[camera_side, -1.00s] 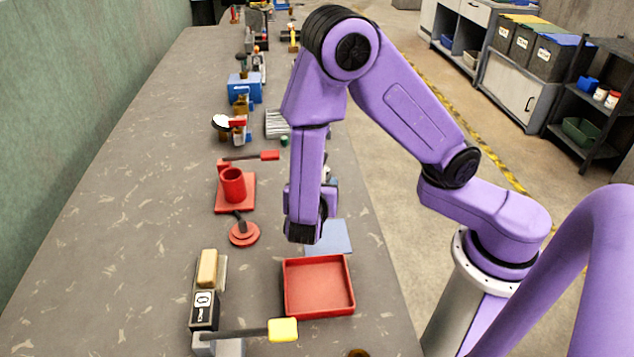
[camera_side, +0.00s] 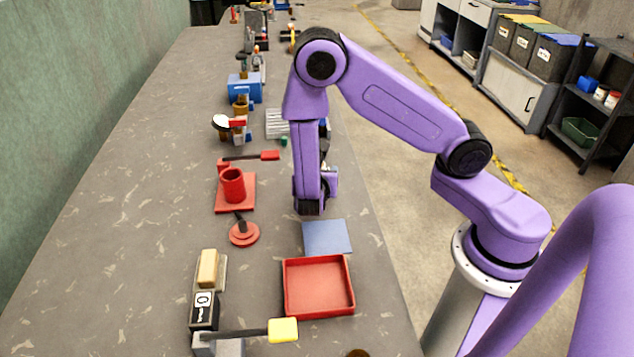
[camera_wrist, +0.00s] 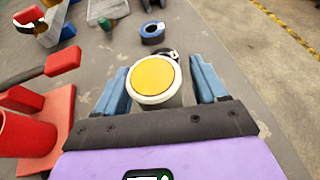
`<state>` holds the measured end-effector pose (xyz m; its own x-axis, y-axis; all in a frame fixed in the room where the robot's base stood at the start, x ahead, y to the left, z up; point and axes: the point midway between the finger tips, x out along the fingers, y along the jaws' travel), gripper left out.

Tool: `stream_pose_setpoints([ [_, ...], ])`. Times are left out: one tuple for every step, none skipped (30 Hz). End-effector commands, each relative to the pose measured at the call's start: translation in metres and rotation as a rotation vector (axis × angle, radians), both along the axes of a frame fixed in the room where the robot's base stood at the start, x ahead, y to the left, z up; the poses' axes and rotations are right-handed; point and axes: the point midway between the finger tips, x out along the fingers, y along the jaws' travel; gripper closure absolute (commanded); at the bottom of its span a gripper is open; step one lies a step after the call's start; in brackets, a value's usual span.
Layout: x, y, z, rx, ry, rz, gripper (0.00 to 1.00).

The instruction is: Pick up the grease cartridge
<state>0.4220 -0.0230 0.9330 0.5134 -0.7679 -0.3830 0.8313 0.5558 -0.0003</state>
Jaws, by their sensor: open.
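A round yellow-topped white cylinder, which looks like the grease cartridge (camera_wrist: 155,78), stands upright in the middle of the wrist view. My gripper (camera_wrist: 160,70) is open, with one blue finger on each side of it. A gap shows between the cylinder and each finger, wider on the right. I cannot tell how far the fingertips are above the table or below the cylinder's top. In the side view my own arm hides the cylinder and most of the gripper.
A red stand with a red cup (camera_side: 233,184) is left of the arm. A blue sheet (camera_side: 327,237) and an empty red tray (camera_side: 319,287) lie nearer the side camera. A blue ring (camera_wrist: 152,33) lies beyond the cylinder. Several items line the table farther back.

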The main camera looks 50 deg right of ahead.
Motion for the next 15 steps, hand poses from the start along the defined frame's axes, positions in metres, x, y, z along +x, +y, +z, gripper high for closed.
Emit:
stream_pose_setpoints([
  [0.0008,-0.0009,-0.0005,0.000,0.000,0.000,0.29],
  [0.0009,-0.0010,-0.0005,0.001,-0.001,0.001,0.29],
  [0.0010,-0.0009,-0.0005,0.001,-0.001,0.001,0.29],
  [0.0009,-0.0008,-0.0005,0.001,-0.001,0.001,0.29],
  [0.0009,-0.0008,-0.0004,0.000,0.000,0.001,0.29],
  [0.0009,-0.0008,-0.0004,0.000,0.000,0.001,0.29],
  [0.0008,-0.0007,-0.0003,0.000,0.000,0.001,0.32],
  [0.0008,-0.0008,-0.0003,0.000,0.000,0.001,0.42],
  [0.0007,-0.0007,-0.0003,0.000,0.000,0.000,0.55],
  [0.0007,-0.0007,-0.0003,0.000,0.000,0.000,0.64],
  [0.0007,-0.0007,-0.0003,0.000,0.000,0.000,0.74],
  [0.0007,-0.0007,-0.0003,0.000,0.000,0.000,0.87],
  [0.0006,-0.0007,-0.0003,0.000,0.000,0.000,0.88],
  [0.0007,-0.0007,-0.0001,-0.001,-0.001,0.000,0.88],
  [0.0007,-0.0007,-0.0001,-0.001,-0.001,0.000,0.88],
])
